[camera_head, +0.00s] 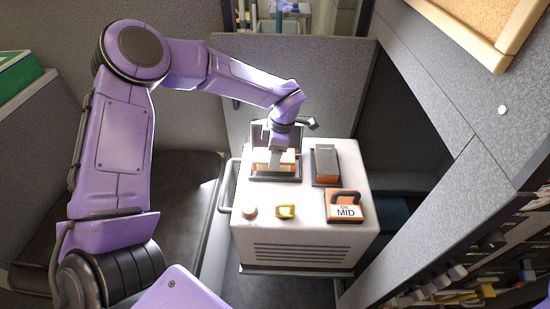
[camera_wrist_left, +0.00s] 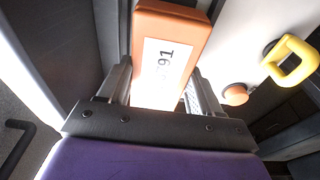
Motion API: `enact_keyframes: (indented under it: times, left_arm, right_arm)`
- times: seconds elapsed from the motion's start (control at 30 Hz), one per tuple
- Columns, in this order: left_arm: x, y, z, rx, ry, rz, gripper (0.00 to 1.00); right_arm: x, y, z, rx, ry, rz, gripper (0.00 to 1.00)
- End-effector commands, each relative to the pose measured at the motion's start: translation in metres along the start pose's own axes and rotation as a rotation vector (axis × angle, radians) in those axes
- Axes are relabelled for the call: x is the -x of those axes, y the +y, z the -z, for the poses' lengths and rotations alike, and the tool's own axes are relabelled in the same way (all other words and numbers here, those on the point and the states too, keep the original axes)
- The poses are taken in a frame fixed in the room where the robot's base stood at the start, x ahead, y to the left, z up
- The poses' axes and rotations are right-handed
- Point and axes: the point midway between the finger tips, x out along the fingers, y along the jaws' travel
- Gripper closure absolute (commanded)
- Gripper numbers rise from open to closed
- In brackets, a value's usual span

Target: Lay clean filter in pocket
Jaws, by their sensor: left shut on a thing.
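My left gripper (camera_head: 276,153) is shut on a light-topped filter with orange sides (camera_head: 262,166), at the back left of the white cabinet's top. In the left wrist view the filter (camera_wrist_left: 170,45) shows an orange face and a white label, between the two fingers (camera_wrist_left: 160,92). A dark tray or pocket rim (camera_head: 275,179) lies around the filter's foot; I cannot tell whether the filter rests on its floor. A second filter with a dark grey top and orange front (camera_head: 326,163) sits to the right in a dark frame. My right gripper is out of view.
The white cabinet (camera_head: 300,236) also carries an orange cover with a black handle marked MID (camera_head: 345,212), a yellow ring handle (camera_head: 285,211) and an orange-red knob (camera_head: 250,212). Grey partition walls stand behind and to the right. A metal rail (camera_head: 225,188) runs along the cabinet's left side.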

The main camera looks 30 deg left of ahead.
Motion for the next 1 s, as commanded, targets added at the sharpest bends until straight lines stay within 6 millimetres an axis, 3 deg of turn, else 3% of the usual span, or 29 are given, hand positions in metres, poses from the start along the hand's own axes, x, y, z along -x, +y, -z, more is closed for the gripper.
enact_keyframes:
  times: [0.1, 0.5, 0.53, 0.8, 1.0]
  left_arm:
    - [-0.017, -0.001, -0.004, -0.003, 0.002, 0.000, 0.70]
    - [-0.023, -0.002, -0.005, -0.004, 0.000, 0.001, 0.70]
    - [-0.022, -0.002, -0.005, -0.004, 0.001, 0.000, 0.26]
    - [-0.020, -0.002, -0.005, -0.004, 0.000, -0.001, 0.25]
    - [0.017, -0.001, -0.005, -0.003, -0.004, -0.004, 0.25]
  right_arm:
    - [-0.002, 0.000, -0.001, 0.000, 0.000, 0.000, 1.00]
    - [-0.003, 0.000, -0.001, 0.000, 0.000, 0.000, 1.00]
    - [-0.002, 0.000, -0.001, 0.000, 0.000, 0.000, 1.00]
    - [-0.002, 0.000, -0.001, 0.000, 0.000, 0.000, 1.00]
    - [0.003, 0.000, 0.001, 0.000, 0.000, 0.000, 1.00]
